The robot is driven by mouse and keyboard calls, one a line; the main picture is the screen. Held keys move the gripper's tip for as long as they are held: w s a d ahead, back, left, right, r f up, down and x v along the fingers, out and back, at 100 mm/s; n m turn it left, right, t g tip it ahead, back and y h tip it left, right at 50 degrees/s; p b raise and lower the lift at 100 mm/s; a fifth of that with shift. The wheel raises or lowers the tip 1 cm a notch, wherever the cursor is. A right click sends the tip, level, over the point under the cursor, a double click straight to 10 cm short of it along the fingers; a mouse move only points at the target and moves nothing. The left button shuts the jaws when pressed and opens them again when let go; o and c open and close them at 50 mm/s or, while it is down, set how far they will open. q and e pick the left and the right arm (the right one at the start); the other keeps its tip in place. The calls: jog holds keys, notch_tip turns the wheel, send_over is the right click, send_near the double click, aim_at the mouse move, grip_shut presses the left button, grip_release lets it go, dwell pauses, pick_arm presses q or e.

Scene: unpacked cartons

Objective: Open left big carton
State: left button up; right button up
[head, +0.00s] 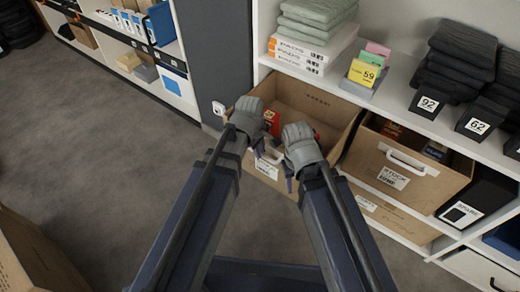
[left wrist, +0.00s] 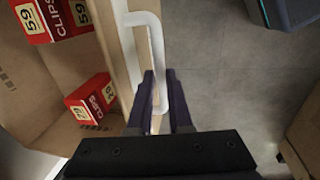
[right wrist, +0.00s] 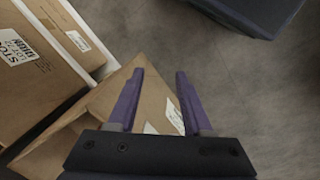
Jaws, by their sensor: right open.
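The left big carton (head: 318,98) is a brown open-topped box on the lower shelf, its front jutting out past the shelf edge. Red clip boxes (left wrist: 90,100) lie inside it. Its white handle (left wrist: 156,40) is on the front wall. My left gripper (left wrist: 159,78) has its fingers closed around the handle's outer bar; in the head view the forearm hides part of the carton. My right gripper (right wrist: 155,80) is open and empty, in front of the carton's right side. A white label (right wrist: 160,122) shows between its fingers.
A second carton with a white handle (head: 405,162) stands to the right, with a flat carton (head: 385,212) below it. Open grey floor (head: 110,150) lies to the left.

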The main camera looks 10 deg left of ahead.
pick_arm(q)
jog(key=o, duration=0.4)
jog(key=shift+r, duration=0.1)
jog(key=r+p, duration=0.5)
jog(key=s+r+p, duration=0.1)
jog(key=r+p, duration=0.1)
jog(key=shift+s+a+r+p, duration=0.1)
jog(key=shift+a+r+p, duration=0.15)
jog(key=shift+a+p, duration=0.1)
dwell(0.4)
jog(key=s+r+m+p, duration=0.3)
jog(key=r+m+p, duration=0.2)
jog(key=r+p, duration=0.2)
jog(key=s+d+r+m+g+y+p, duration=0.1)
jog(key=s+r+m+p, duration=0.3)
jog(key=r+p, duration=0.4)
jog(key=s+r+m+g+y+p, duration=0.1)
jog(key=s+r+m+p, duration=0.2)
jog(key=r+m+p, duration=0.3)
jog(key=shift+s+d+r+m+p, duration=0.1)
jog(key=shift+s+r+m+p, duration=0.05)
jog(key=shift+r+p, duration=0.45)
jog(key=shift+s+d+r+m+p, duration=0.1)
jog(key=shift+s+r+m+p, duration=0.05)
jog(key=shift+r+p, duration=0.35)
